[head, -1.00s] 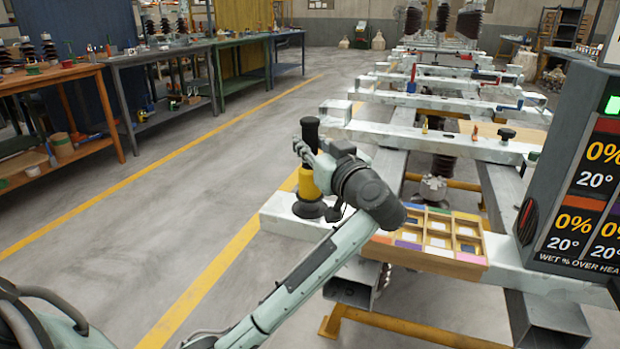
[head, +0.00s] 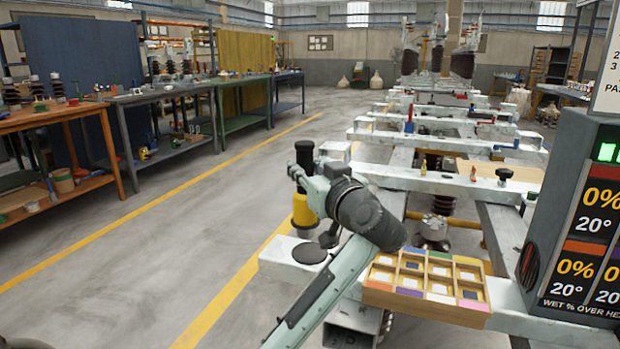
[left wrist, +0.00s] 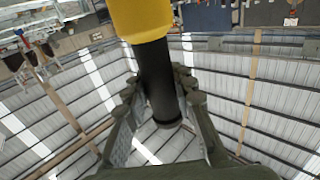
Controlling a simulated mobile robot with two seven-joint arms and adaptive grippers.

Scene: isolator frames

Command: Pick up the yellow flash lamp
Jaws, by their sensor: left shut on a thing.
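The yellow flash lamp (head: 303,211) has a yellow body and a black upper part. It is upright in my left gripper (head: 305,178) in the head view, above a dark round pad (head: 309,253) on the white frame's near left end, with a small gap below the lamp. In the left wrist view the lamp's yellow part (left wrist: 142,18) is at the top, and its black shaft runs between the fingers (left wrist: 160,100), which are shut around it. My right gripper is in neither view.
A wooden compartment tray (head: 428,288) sits on the frame right of my left arm. A grey display cabinet (head: 565,200) stands at the right. White frame beams (head: 450,183) carry small items behind. The floor (head: 170,270) at the left is clear.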

